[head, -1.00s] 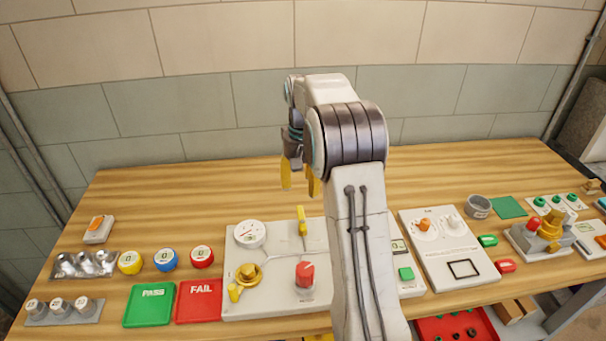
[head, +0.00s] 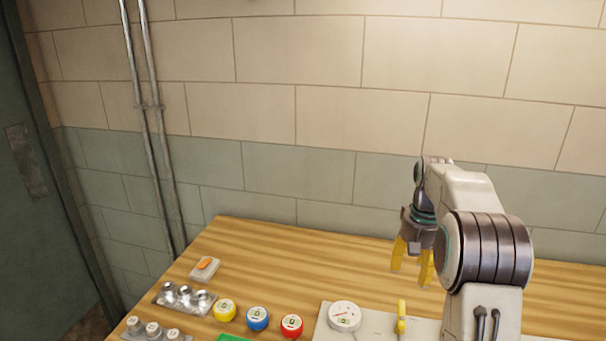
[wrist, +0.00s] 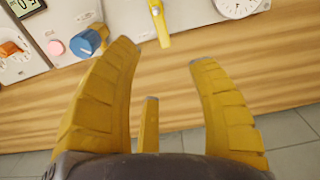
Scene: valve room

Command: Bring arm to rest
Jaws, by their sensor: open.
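My gripper (head: 412,262) hangs from my raised arm at the right of the head view, with its yellow fingers pointing down. It is above the wooden bench, behind the panel with the gauge. In the wrist view my gripper (wrist: 165,85) has its yellow fingers spread wide with nothing between them. A yellow lever (wrist: 159,22) lies beyond the fingertips there, apart from them. The same yellow lever (head: 401,318) stands on the panel in the head view.
The bench (head: 290,255) has clear wood left of my arm. A white gauge (head: 344,316), red (head: 292,325), blue (head: 257,318) and yellow (head: 224,310) round pieces, a metal holder (head: 184,298) and an orange switch box (head: 205,267) stand along it. A tiled wall rises behind.

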